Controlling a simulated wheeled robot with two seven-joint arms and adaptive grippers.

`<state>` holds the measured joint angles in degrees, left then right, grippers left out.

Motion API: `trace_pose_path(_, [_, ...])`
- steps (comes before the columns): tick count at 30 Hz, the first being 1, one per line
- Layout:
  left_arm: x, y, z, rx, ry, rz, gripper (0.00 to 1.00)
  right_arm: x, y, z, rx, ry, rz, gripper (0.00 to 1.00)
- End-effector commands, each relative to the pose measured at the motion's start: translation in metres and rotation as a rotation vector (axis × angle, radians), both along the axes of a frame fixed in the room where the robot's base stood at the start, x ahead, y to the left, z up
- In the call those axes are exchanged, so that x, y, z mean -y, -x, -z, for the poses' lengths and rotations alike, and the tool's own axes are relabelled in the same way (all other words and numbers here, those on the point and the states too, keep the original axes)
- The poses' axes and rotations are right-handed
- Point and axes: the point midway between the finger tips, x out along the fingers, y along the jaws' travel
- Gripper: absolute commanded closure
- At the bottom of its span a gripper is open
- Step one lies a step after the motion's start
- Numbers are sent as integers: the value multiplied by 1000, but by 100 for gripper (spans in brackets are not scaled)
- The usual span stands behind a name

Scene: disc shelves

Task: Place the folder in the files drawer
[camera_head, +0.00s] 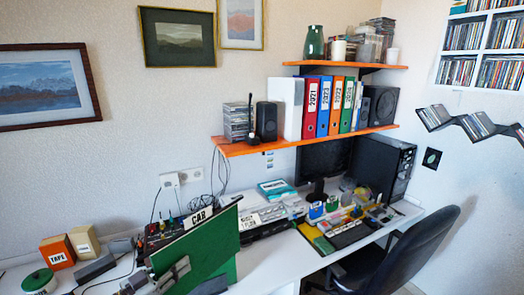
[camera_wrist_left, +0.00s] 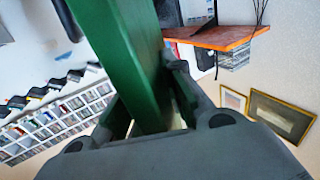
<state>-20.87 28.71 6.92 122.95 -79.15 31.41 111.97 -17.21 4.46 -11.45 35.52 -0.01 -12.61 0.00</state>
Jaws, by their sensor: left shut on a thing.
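A large green folder (camera_head: 212,247) stands tilted in the front middle of the head view, above the desk (camera_head: 266,264). In the left wrist view the green folder (camera_wrist_left: 125,45) runs up from between the fingers of the left gripper (camera_wrist_left: 152,105). The folder hides part of the desk behind it. I cannot make out an open files drawer. My right gripper is not in view.
Behind the folder lie a labelled box (camera_head: 250,221), cables and small items. An orange shelf (camera_head: 250,148) with several binders hangs above. A monitor (camera_head: 323,162) and a black chair (camera_head: 405,255) are to the right. Orange and cream boxes (camera_head: 57,252) stand at the left.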

Motion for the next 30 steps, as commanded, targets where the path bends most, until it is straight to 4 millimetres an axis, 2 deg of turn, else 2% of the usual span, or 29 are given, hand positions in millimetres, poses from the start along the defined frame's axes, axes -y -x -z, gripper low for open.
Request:
trace_pose_path(14, [10,12,-15,0,6,-138,100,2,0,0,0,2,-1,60])
trace_pose_path(22, [15,26,0,-4,5,-183,100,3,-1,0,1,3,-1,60])
trace_pose_path(30, [15,33,11,-1,1,-192,100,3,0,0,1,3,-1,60])
